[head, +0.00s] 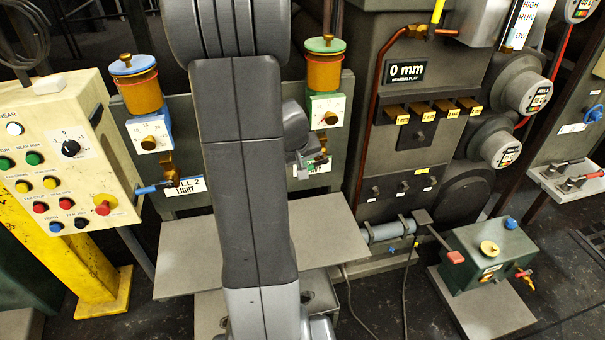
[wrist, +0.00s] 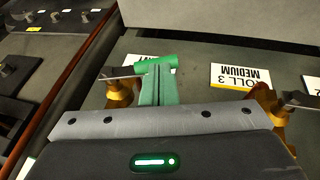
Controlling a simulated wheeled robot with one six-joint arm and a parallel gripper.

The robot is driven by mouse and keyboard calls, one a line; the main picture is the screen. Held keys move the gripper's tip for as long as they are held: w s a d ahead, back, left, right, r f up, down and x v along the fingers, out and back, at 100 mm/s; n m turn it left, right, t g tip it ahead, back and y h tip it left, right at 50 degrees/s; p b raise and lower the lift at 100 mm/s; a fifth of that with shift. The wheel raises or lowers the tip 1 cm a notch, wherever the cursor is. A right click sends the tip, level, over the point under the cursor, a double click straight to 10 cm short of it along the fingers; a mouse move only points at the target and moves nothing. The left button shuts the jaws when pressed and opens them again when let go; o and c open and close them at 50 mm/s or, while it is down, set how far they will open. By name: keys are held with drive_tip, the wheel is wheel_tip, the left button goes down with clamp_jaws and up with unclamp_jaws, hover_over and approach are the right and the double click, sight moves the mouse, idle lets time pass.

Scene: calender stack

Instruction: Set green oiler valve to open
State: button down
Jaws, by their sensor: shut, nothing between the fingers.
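The green oiler (head: 323,65) has a green lid, an amber cup and a green-framed dial, just right of my arm in the head view. Its brass valve (head: 322,141) is below the dial. In the wrist view, which is turned over, a metal stem runs sideways from the brass body (wrist: 119,94) to the green lever grip (wrist: 142,69). My gripper (wrist: 157,80) is shut, with its fingers side by side and their tips at the grip. Whether they touch it I cannot tell. In the head view my wrist partly hides the lever.
The blue oiler (head: 134,82) with its blue lever (head: 147,189) is left of my arm. A ROLL 3 MEDIUM label (wrist: 240,78) and another brass valve (wrist: 270,105) are near in the wrist view. A grey shelf (head: 185,258) lies below.

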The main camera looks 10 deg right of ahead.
wheel_tip(320, 180, down, 8)
drive_tip(key=d+n+h+b, duration=0.1)
drive_tip(key=d+h+b, duration=0.2)
drive_tip(key=b, duration=2.7)
drive_tip(key=shift+n+t+h, duration=0.4)
drive_tip(key=shift+h, duration=2.1)
drive_tip(key=shift+w+d, duration=0.1)
